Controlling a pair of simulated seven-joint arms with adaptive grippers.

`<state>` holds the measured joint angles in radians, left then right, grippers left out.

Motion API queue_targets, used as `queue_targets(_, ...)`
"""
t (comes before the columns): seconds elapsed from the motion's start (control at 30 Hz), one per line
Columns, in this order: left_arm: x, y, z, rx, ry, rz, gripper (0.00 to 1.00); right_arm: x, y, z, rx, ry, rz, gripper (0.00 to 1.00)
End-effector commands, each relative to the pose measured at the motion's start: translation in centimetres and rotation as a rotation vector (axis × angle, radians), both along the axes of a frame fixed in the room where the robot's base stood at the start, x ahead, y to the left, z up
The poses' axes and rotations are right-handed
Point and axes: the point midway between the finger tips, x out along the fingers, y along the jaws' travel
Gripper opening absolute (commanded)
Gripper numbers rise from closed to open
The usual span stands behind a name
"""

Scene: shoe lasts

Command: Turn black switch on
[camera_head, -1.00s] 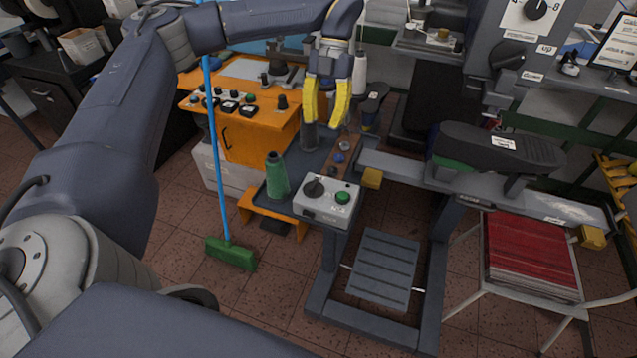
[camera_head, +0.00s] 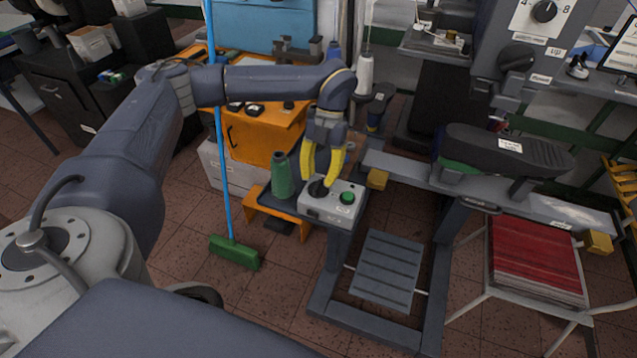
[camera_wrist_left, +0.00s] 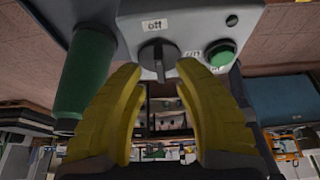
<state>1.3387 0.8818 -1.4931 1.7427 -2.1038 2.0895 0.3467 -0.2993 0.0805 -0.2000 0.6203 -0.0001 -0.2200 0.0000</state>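The black switch (camera_head: 318,188) is a rotary knob on a light grey control box (camera_head: 327,208), beside a green button (camera_head: 347,197). In the left wrist view the black switch (camera_wrist_left: 158,58) sits ahead between the yellow fingertips, with an "off" label by it and an "on" label nearer the green button (camera_wrist_left: 221,54). My left gripper (camera_head: 322,172) is open, fingers pointing down at the knob, one on each side. I cannot tell whether the fingers touch it. My right gripper is not in view.
A green thread cone (camera_head: 282,176) stands close left of the control box. A black shoe-shaped form (camera_head: 507,148) rests on the grey machine arm at the right. A red stack (camera_head: 535,262) lies on a white-framed stand. A green broom (camera_head: 234,251) stands on the tiled floor.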

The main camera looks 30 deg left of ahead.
Motion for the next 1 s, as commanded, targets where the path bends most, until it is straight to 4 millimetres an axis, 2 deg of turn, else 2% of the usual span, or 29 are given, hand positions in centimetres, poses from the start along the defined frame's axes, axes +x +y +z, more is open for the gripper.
queue_targets(0.23, -0.7, -0.2, -1.8, -0.001, 0.001, -0.001, 0.32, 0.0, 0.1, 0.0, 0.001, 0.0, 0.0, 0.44)
queue_targets(0.7, -0.9, -0.2, -2.2, -0.001, 0.0, -0.001, 0.31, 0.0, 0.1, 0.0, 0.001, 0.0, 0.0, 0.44)
queue_targets(0.97, -0.9, -0.2, -2.2, -0.001, 0.0, -0.001, 0.01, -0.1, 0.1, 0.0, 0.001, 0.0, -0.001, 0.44)
queue_targets(1.0, -0.9, -0.2, -2.2, -0.001, 0.0, -0.001, 0.0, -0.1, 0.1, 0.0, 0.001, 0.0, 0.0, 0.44)
